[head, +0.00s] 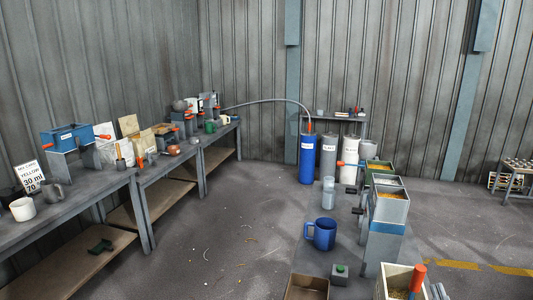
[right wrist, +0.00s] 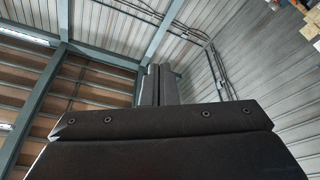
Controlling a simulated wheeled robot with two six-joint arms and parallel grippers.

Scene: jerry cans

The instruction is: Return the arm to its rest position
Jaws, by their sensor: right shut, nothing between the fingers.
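In the right wrist view my right gripper (right wrist: 157,85) points up toward the roof beams. Its two dark fingers are together, with nothing between them. I see no clear part of either arm in the head view, and my left gripper does not show.
A long grey bench (head: 150,190) on the left carries a blue box (head: 68,138), a sign (head: 29,176) and a white mug (head: 23,209). On the right are a blue mug (head: 321,233), a metal hopper (head: 389,205) and a blue cylinder (head: 307,158).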

